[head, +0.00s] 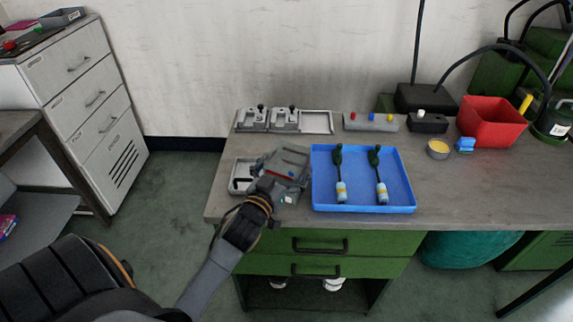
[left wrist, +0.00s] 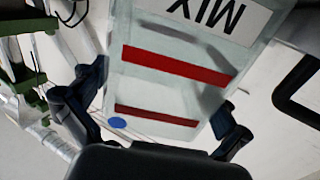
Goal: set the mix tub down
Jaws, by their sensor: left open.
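The mix tub (head: 285,163) is a pale, see-through box with red bands, at the left of the grey workbench. In the left wrist view the tub (left wrist: 165,90) fills the middle, with its MIX label upside down in the picture and a blue dot near its lower edge. My left gripper (head: 273,184) is at the tub's near side. Its open fingers (left wrist: 160,100) stand on either side of the tub. I cannot tell whether they touch it, or whether the tub rests fully on the bench. My right gripper is not in view.
A grey mould part (head: 240,177) lies left of the tub, partly hidden. Mould blocks (head: 270,121) stand behind. A red bin (head: 490,121) and a yellow-filled cup (head: 438,149) are farther right.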

